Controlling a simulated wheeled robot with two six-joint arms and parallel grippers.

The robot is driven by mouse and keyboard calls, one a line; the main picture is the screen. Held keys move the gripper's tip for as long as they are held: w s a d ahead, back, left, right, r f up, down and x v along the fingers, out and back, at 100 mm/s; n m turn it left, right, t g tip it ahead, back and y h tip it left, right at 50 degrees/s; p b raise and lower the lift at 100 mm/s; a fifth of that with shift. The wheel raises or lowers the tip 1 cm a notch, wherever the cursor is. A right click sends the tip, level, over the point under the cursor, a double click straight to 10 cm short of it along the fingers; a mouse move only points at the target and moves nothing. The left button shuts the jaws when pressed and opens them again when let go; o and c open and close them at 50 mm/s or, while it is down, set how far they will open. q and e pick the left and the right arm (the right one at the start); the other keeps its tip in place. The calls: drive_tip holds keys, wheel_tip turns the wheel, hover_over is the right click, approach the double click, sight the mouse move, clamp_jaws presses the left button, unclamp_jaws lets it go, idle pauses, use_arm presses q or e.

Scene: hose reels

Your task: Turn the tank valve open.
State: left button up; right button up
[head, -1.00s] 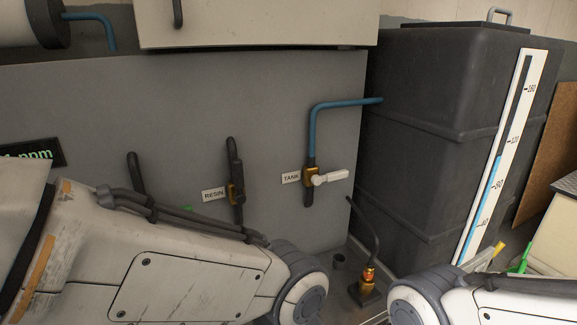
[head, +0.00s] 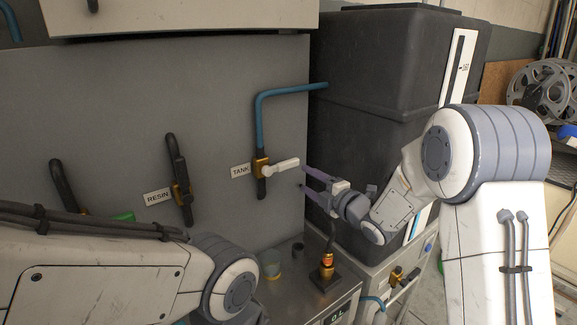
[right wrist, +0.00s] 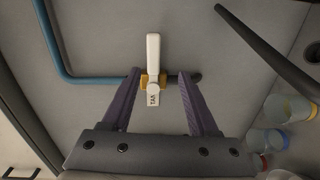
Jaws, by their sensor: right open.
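The tank valve has a white lever handle (head: 284,165) on a brass body (head: 261,167), set in a blue and black pipe on the grey panel. The handle points sideways to the right in the head view, across the pipe. A TANK label (head: 240,171) is left of it. My right gripper (head: 304,178) is open and empty, just right of the handle tip. In the right wrist view the handle (right wrist: 153,62) shows beyond and between the two purple fingers (right wrist: 156,82), apart from them. My left arm's lower links cross the lower left of the head view; its gripper is out of view.
A RESIN valve (head: 181,190) sits left on the same panel. A large dark tank (head: 365,75) with a level gauge (head: 459,68) stands at right.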

sight(290, 165)
drive_tip(key=shift+n+y, duration=0.5)
drive_tip(key=p+x, duration=0.1)
drive_tip(key=x, duration=0.2)
drive_tip(key=p+x, duration=0.1)
drive_tip(key=x, duration=0.2)
drive_tip(key=p+x, duration=0.1)
drive_tip(key=x, duration=0.2)
drive_tip(key=shift+w+d+r, duration=0.15)
drive_tip(key=shift+w+r, duration=0.2)
drive_tip(key=shift+r, duration=0.05)
drive_tip(key=shift+w+a, duration=0.25)
drive_tip(key=shift+w, duration=0.15)
clamp_jaws()
